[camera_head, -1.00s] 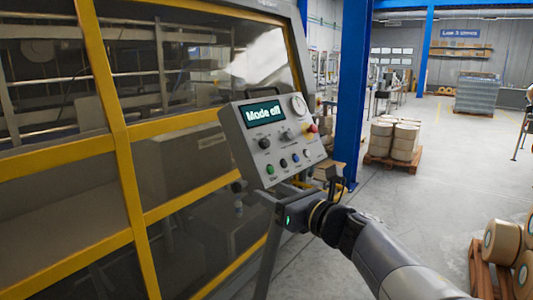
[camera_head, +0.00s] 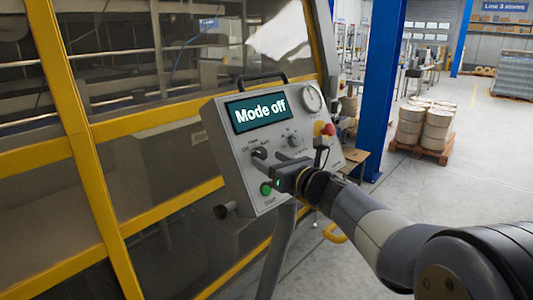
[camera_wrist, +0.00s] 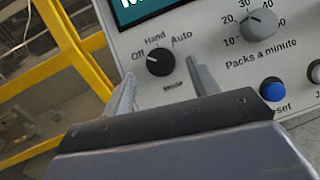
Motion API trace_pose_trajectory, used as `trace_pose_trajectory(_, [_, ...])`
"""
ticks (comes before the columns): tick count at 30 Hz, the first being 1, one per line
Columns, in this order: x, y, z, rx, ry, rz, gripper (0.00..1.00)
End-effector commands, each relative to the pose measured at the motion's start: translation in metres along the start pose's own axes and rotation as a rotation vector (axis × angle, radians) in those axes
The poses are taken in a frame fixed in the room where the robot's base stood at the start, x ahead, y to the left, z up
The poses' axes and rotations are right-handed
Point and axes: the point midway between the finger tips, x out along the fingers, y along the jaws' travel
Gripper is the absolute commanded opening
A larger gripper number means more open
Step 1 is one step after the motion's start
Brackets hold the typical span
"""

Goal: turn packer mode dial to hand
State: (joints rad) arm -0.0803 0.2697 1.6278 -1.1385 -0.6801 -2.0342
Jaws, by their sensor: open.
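The control panel (camera_head: 220,140) has a teal screen (camera_head: 261,110) reading "Mode off". The mode dial (camera_wrist: 161,60) is a black round knob marked Off, Hand and Auto in the wrist view. Its pale pointer mark faces left, toward Off. In the head view the dial (camera_head: 258,153) is partly covered by my gripper (camera_head: 268,163). In the wrist view my gripper (camera_wrist: 160,84) is open, with one finger on each side of the dial and slightly below it. I cannot tell whether either finger touches the dial.
The packs-a-minute dial (camera_wrist: 259,24) and a blue reset button (camera_wrist: 272,89) are right of the mode dial. A green start button (camera_head: 266,189) sits below my gripper. A red emergency stop (camera_head: 325,129) and a gauge (camera_head: 311,98) are at the panel's right. Yellow-framed guards (camera_head: 85,150) stand left.

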Motion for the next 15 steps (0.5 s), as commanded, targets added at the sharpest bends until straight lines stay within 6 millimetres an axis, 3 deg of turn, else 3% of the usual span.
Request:
trace_pose_trajectory(6, [0.02,0.0,0.0,0.001,0.001,0.001,0.56])
trace_pose_trajectory(15, [0.024,0.0,0.0,-0.001,0.0,0.0,0.56])
